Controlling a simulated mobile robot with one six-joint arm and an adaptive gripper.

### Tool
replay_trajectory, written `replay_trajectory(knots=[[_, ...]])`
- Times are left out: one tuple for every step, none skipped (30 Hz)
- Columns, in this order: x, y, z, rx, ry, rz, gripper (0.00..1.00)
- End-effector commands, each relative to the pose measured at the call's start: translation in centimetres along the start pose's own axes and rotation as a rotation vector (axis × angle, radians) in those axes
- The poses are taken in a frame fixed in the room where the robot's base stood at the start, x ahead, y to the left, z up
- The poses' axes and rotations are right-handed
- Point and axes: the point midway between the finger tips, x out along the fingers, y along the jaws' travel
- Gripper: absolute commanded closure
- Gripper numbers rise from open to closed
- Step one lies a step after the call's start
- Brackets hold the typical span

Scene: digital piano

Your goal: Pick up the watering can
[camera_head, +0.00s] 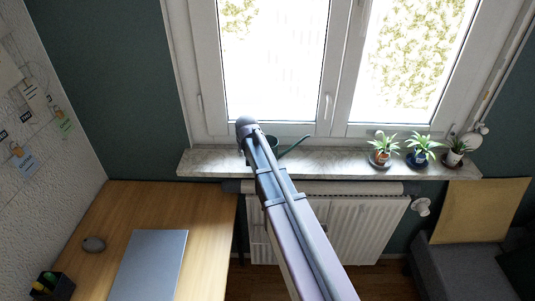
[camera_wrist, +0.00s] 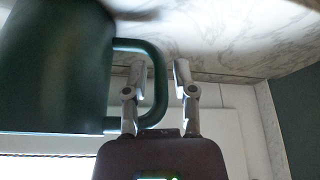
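The dark green watering can (camera_wrist: 55,70) fills the left of the wrist view. Its loop handle (camera_wrist: 160,82) sticks out to the right. My gripper (camera_wrist: 159,70) is open, with one finger within the handle loop and the other outside it. The handle's outer bar lies between the fingers, with a gap visible on the right; I cannot tell whether the left finger touches it. In the head view, the can stands on the windowsill, mostly hidden behind my arm; its green spout (camera_head: 294,145) shows to the right. My fingers are hidden there.
The marble windowsill (camera_head: 335,163) runs below the window, with a radiator (camera_head: 340,230) under it. Several potted plants, including one in a blue pot (camera_head: 418,158), stand on the sill's right. A desk (camera_head: 205,215) with a laptop (camera_head: 150,265) is at left.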

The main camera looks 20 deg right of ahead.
Motion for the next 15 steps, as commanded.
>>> replay_trajectory(knots=[[0.00, 0.01, 0.00, 0.000, 0.000, 0.000, 0.65], [0.00, 0.01, 0.00, 0.000, 0.000, 0.000, 0.65], [0.00, 0.02, 0.00, 0.000, 0.000, 0.000, 0.65], [0.00, 0.02, 0.00, 0.000, 0.000, 0.000, 0.65], [0.00, 0.02, 0.00, 0.000, 0.000, 0.000, 0.65], [0.00, 0.02, 0.00, 0.000, 0.000, 0.000, 0.65], [0.00, 0.02, 0.00, 0.000, 0.000, 0.000, 0.65], [0.00, 0.03, 0.00, 0.000, 0.000, 0.000, 0.68], [0.00, 0.03, 0.00, 0.000, 0.000, 0.000, 0.80], [0.00, 0.03, 0.00, 0.000, 0.000, 0.000, 0.89], [0.00, 0.03, 0.00, 0.000, 0.000, 0.000, 0.97], [0.00, 0.03, 0.00, 0.000, 0.000, 0.000, 1.00], [0.00, 0.04, 0.00, 0.000, 0.000, 0.000, 1.00], [0.00, 0.04, 0.01, 0.000, 0.000, 0.000, 1.00], [0.00, 0.04, 0.01, 0.000, 0.000, 0.000, 1.00]])
